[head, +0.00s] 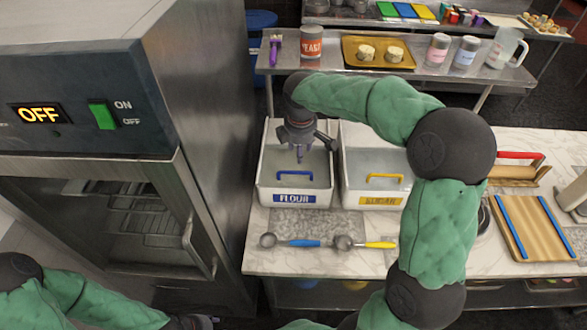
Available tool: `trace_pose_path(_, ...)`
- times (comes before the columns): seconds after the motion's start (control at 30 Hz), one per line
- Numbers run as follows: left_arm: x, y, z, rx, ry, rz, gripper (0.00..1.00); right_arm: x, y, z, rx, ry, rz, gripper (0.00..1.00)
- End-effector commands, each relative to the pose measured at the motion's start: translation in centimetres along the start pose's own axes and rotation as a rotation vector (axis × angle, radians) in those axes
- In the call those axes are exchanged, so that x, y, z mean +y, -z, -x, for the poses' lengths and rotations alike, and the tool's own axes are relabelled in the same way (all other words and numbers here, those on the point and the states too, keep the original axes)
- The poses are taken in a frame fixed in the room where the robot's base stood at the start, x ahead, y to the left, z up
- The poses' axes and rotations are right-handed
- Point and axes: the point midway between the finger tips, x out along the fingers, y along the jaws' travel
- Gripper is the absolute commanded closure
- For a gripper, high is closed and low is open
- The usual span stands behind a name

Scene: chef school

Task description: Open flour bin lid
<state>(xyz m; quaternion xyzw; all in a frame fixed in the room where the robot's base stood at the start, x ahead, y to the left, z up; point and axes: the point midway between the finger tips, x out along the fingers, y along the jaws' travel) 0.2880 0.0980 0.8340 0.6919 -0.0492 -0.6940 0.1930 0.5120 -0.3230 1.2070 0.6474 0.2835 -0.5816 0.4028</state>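The flour bin (293,197) is a white box with a blue FLOUR label, standing on the marble counter. Its greyish lid (270,163) lies on top and looks closed, with a blue bar handle (295,174) near the front. My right gripper (300,157) points down over the lid, just behind the blue handle. It appears apart from the handle, and its finger opening is unclear. My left gripper (200,322) is low at the bottom edge, partly cut off, away from the bin.
A similar bin with a yellow handle and label (380,202) stands close on the right. Blue and yellow scoops (308,243) lie in front. The steel oven (215,150) is on the left. A shelf (420,73) with jars and a tray runs behind.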

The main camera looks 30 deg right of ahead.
Motion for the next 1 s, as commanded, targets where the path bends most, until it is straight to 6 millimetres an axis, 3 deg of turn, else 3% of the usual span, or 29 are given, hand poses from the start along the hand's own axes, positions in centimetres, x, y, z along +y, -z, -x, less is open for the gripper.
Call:
trace_pose_path(0.1, -0.5, 0.1, -1.3, 0.000, 0.000, 0.000, 0.60, -0.2, 0.0, -1.2, 0.000, -0.002, 0.000, 0.55)
trace_pose_path(0.33, -0.5, 0.0, -1.5, 0.000, 0.000, 0.000, 0.60, -0.2, -0.1, -2.9, -0.002, 0.000, 0.000, 0.55)
trace_pose_path(0.7, -0.8, 0.1, -2.2, 0.000, 0.000, 0.000, 0.60, -0.3, -0.1, -9.2, -0.002, 0.001, 0.001, 0.55)
trace_pose_path(1.0, -0.9, 0.1, -2.4, 0.000, 0.000, 0.000, 0.60, -0.2, -0.1, -11.8, -0.001, -0.001, 0.000, 0.55)
